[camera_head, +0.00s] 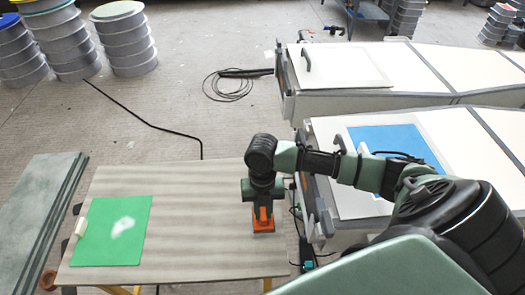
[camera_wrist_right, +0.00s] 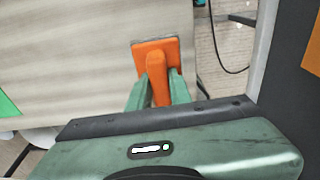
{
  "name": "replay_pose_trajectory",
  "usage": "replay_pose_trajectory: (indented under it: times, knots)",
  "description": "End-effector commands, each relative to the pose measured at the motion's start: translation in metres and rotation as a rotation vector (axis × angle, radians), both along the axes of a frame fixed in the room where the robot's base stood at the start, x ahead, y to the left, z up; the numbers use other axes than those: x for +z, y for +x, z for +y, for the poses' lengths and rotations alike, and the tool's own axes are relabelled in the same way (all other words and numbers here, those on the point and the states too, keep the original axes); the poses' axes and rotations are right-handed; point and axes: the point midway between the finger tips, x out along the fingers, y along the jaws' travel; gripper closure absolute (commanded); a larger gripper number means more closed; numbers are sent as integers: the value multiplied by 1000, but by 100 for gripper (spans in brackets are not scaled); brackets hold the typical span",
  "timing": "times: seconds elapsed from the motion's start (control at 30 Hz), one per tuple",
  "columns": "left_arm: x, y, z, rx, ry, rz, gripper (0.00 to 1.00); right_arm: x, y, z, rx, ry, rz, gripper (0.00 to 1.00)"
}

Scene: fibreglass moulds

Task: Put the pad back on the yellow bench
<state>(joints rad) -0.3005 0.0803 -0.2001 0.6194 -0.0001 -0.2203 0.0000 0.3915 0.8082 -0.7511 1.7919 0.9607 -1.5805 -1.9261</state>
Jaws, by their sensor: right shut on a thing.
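The orange pad (camera_head: 263,225) is a flat plate with an upright handle. My right gripper (camera_head: 262,200) is shut on the handle from above, and the plate shows beyond the fingers in the right wrist view (camera_wrist_right: 156,50). The pad is over the right edge area of the bench (camera_head: 190,215), a pale wood-grain top with yellow legs at the bottom edge of the head view. The plate is flat and at or very near the top; I cannot tell if it touches. My left gripper is not in view.
White moulds (camera_head: 350,195) stand close on the right, one with a blue sheet (camera_head: 390,140). The bench's middle is clear. Cables lie on the floor.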

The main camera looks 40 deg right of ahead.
Motion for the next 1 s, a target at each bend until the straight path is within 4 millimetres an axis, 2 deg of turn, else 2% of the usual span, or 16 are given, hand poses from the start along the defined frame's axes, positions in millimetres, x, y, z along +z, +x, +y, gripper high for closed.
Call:
replay_pose_trajectory:
  times: [0.5, 0.9, 0.93, 1.0]
  knots:
    - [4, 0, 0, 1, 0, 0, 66, -62, 0, 0, -1, 0, 1, 100]
    - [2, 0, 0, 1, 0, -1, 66, -68, 0, 0, 0, -1, -1, 100]
    - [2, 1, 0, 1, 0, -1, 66, -67, 0, 0, 0, -1, -1, 72]
    - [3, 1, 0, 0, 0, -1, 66, -67, 0, 0, 0, -1, -1, 59]
